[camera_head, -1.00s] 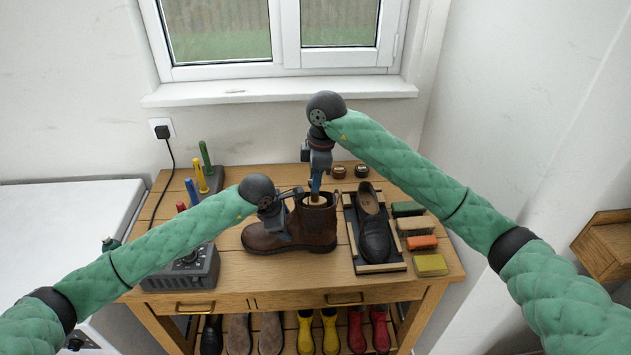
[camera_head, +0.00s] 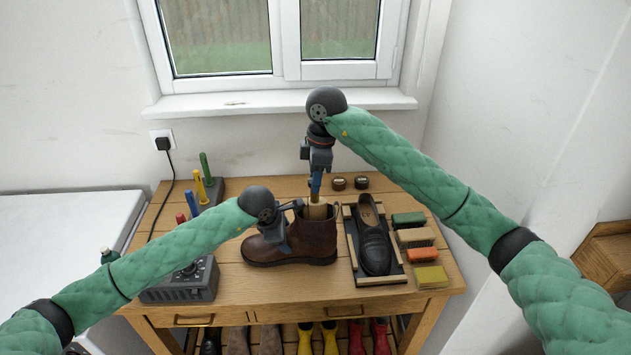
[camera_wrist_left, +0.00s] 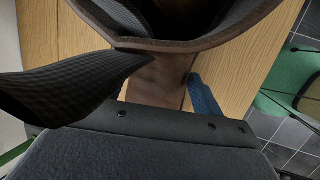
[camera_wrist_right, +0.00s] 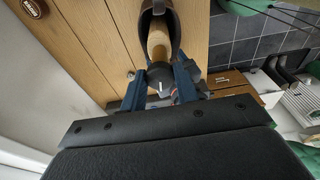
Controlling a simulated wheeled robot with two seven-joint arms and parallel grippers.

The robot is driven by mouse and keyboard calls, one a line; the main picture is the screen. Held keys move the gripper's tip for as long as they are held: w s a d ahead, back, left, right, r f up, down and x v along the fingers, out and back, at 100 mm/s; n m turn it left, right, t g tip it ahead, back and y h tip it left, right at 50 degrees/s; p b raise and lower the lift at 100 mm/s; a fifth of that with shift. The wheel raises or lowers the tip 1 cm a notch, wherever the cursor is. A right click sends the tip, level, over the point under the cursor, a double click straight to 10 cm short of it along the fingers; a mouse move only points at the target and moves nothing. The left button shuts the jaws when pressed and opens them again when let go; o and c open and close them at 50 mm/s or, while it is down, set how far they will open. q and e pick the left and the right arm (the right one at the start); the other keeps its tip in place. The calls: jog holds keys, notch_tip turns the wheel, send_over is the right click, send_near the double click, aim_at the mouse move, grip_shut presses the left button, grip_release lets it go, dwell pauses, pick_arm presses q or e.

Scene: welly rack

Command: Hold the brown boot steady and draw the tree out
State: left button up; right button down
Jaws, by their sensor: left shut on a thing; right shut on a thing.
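The brown boot (camera_head: 310,240) stands upright on the wooden bench, toe to the left. My left gripper (camera_head: 284,237) is shut on the boot's shaft from the left. In the left wrist view the shaft (camera_wrist_left: 155,82) is between its fingers, partly hidden by a dark flap. The pale wooden tree (camera_head: 317,211) stands partly out of the boot's opening; its lower part is hidden inside. My right gripper (camera_head: 316,184) is above the boot, pointing down, shut on the tree's top end. The right wrist view shows the tree (camera_wrist_right: 158,45) running from the fingers into the boot.
A black shoe (camera_head: 374,248) lies in a tray (camera_head: 384,281) just right of the boot. Brushes (camera_head: 424,254) line the right edge. A dark grey box (camera_head: 183,282) and colored handles (camera_head: 199,186) are at left. Two small tins (camera_head: 350,183) stand behind. Several boots fill the shelf below.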

notch_tip(320, 180, up, 12)
dwell(2.5)
pick_arm(q)
jog(key=o, duration=1.4)
jog(key=shift+o, duration=0.2)
